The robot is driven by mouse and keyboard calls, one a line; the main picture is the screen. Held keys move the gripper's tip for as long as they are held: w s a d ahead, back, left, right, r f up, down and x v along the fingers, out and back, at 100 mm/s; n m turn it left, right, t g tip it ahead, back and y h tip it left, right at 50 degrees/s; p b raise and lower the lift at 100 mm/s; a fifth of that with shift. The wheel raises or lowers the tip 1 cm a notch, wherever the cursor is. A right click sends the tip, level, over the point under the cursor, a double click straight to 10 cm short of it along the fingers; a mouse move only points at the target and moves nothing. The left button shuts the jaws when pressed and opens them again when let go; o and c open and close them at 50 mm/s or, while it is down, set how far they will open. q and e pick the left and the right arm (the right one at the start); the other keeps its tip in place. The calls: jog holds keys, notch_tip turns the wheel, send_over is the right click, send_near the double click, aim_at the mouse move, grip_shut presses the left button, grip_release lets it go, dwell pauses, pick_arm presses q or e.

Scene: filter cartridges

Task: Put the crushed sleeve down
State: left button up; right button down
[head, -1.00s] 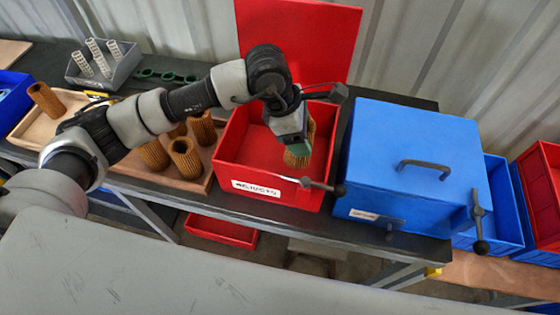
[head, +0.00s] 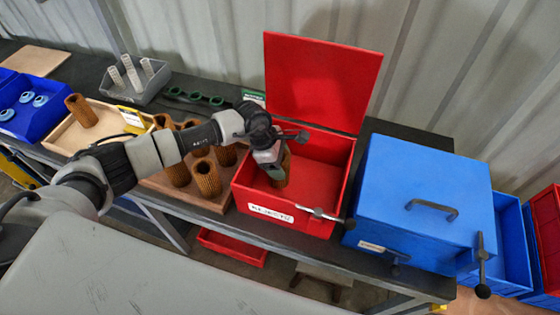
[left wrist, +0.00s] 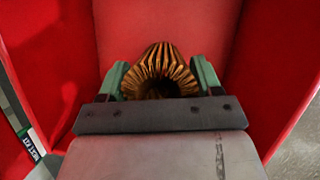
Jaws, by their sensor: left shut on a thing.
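The crushed sleeve (head: 282,173) is a brown pleated tube. My left gripper (head: 271,160) is shut on it and holds it within the mouth of the open red box (head: 322,188), toward the box's left side. In the left wrist view the green fingertips of my left gripper (left wrist: 161,80) sit on both sides of the sleeve (left wrist: 160,62), with red box walls around it. The sleeve's lower end is hidden, so I cannot tell whether it touches the floor. My right gripper is not in view.
The box's red lid (head: 322,80) stands open at the back. A blue box with a closed lid (head: 425,185) stands to the right. Several brown sleeves stand on a wooden tray (head: 212,204) to the left. A grey bin (head: 140,95) holds white tubes.

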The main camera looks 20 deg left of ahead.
pick_arm(q)
jog(key=shift+f, duration=0.65)
jog(key=shift+f, duration=0.1)
jog(key=shift+f, duration=0.15)
jog(key=o, duration=0.9)
